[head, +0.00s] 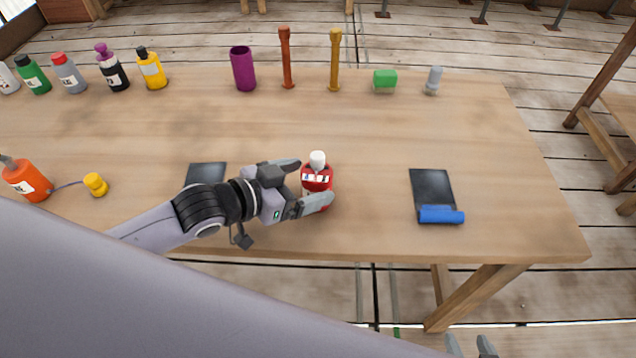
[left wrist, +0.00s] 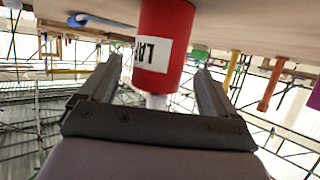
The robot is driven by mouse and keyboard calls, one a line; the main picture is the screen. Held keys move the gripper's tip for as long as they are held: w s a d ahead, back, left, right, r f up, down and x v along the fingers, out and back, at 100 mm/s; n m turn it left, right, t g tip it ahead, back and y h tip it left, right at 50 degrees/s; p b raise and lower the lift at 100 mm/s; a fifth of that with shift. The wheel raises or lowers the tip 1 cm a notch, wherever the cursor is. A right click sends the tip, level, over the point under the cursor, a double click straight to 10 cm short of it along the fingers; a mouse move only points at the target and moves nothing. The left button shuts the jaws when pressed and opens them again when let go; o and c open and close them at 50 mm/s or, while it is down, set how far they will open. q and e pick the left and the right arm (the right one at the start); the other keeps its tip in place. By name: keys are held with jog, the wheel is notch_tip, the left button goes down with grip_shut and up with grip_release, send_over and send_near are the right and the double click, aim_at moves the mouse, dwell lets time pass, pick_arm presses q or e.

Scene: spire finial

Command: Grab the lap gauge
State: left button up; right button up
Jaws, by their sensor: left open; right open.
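A red bottle (head: 318,185) with a white cap and a white label stands upright near the middle front of the table. In the left wrist view the red bottle (left wrist: 165,30) appears upside down, its label partly readable as "LA". It may be the lap gauge, but I cannot be sure. My left gripper (head: 311,182) is open, with one finger on each side of the bottle. Gaps show between the bottle and both fingers in the left wrist view. My right gripper (head: 470,347) is open and empty at the bottom edge, below the table front.
A dark pad (head: 432,188) with a blue roll (head: 441,214) lies to the right. Another dark pad (head: 205,173) is partly behind my left arm. A purple cup (head: 243,68), posts, a green block (head: 385,79) and several bottles line the back. The table between is clear.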

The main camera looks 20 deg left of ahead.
aim_at(324, 175)
pick_arm(q)
jog(key=shift+r+x, duration=0.15)
jog(key=shift+x, duration=1.05)
jog(key=shift+r+x, duration=0.15)
jog(key=shift+x, duration=1)
jog(key=shift+d, duration=0.2)
jog(key=c, duration=1.1)
jog(key=shift+c, duration=0.3)
jog(key=shift+r, duration=0.1)
